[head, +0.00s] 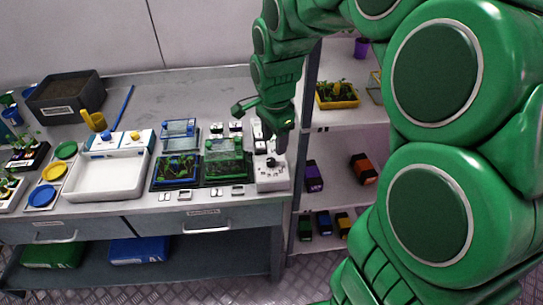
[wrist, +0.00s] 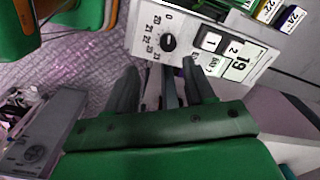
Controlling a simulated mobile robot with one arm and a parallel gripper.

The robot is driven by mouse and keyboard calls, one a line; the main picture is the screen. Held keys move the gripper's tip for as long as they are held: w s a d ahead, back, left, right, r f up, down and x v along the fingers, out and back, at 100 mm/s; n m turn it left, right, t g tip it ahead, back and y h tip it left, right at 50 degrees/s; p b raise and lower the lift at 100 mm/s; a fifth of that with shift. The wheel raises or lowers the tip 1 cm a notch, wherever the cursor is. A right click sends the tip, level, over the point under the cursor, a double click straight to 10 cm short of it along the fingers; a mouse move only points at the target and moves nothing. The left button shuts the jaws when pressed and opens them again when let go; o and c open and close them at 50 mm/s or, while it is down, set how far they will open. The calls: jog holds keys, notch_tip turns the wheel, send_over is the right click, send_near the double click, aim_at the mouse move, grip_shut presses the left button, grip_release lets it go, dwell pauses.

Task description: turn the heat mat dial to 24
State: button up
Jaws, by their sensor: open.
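A white control box (head: 272,181) stands at the front right corner of the bench, with a dark knob on top. In the wrist view the white panel (wrist: 145,33) carries a round black dial (wrist: 168,41). Numbers 0, 20, 21, 22 and 23 show at its left; 24 is not readable, and I cannot tell exactly where the pointer stands. White tiles marked 1, 2 and 19 lie to its right. My gripper (wrist: 160,68) is open and empty, its fingertips just below the dial in the picture and apart from it. In the head view my gripper (head: 272,143) hangs over the box.
A green-lidded tray (head: 223,158) and a blue tray (head: 177,168) of seedlings stand left of the box. A white basin (head: 108,180) is further left. A shelf rack (head: 330,118) with a yellow planter stands to the right, behind my arm.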

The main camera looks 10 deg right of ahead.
aim_at(272, 160)
jog(key=shift+w+a+f+m, duration=0.2)
jog(key=shift+w+f+m, duration=0.1)
jog(key=shift+w, duration=0.3)
jog(key=shift+f, duration=3.9)
jog(key=shift+c, duration=0.5)
grip_shut()
